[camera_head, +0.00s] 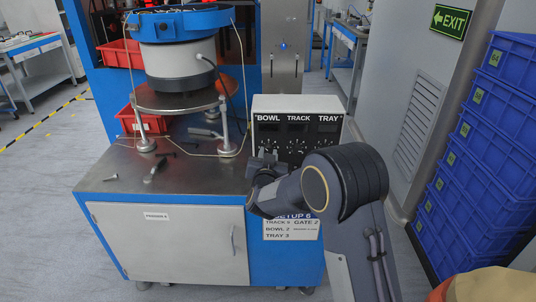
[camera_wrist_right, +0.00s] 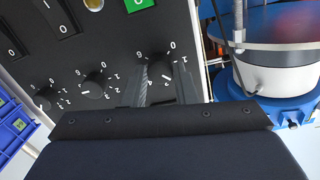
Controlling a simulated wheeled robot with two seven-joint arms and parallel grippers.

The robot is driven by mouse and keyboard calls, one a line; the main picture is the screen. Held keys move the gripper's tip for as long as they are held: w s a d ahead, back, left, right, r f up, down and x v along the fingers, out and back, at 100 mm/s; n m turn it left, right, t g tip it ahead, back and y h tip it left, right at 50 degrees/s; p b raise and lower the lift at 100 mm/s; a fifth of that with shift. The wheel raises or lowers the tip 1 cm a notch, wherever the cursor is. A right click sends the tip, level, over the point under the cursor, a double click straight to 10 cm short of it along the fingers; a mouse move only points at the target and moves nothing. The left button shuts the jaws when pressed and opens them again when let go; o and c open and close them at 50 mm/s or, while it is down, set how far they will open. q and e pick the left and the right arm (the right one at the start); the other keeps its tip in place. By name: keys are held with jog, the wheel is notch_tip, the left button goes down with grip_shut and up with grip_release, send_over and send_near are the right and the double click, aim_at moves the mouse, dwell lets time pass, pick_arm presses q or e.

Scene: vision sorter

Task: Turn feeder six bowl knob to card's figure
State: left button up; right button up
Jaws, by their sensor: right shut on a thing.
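The control box (camera_head: 325,143) stands at the bench's right end, with BOWL, TRACK and TRAY columns. The bowl knob (camera_wrist_right: 162,72) is the rightmost dial in the right wrist view, where the panel appears upside down. My right gripper (camera_head: 264,163) is at the box's lower left, its fingers (camera_wrist_right: 164,84) shut around this knob. A white pointer mark shows between the fingers; the figure it points to is hard to tell. My left gripper is not in view.
Track knob (camera_wrist_right: 95,86) and tray knob (camera_wrist_right: 46,100) sit close beside the bowl knob. The bowl feeder (camera_head: 180,55) stands left of the box. Loose tools (camera_head: 158,168) lie on the metal bench top (camera_head: 205,173). Blue crates (camera_head: 480,160) are stacked at right.

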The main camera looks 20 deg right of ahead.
jog(key=shift+f, duration=0.1)
jog(key=o, duration=1)
jog(key=v, duration=0.7)
jog(key=shift+s, duration=0.35)
jog(key=shift+a, duration=0.15)
